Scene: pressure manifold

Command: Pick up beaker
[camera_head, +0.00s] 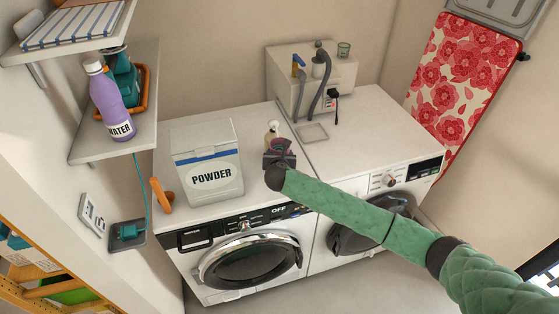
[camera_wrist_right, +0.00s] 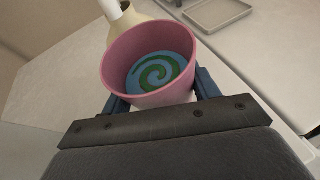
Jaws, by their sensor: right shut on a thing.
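A pink beaker (camera_wrist_right: 118,68) with a blue inside and a green spiral at its bottom sits between the blue fingers of my right gripper (camera_wrist_right: 162,98). The fingers are shut on its two sides. In the head view my right gripper (camera_head: 279,157) is above the front right part of the left washing machine, and the beaker is mostly hidden by it. I cannot tell whether the beaker touches the machine top. My left gripper is not in view.
A cream bottle (camera_head: 272,131) stands close behind the beaker. A white powder box (camera_head: 208,165) is to the left. The right machine's top (camera_head: 375,130) is mostly clear.

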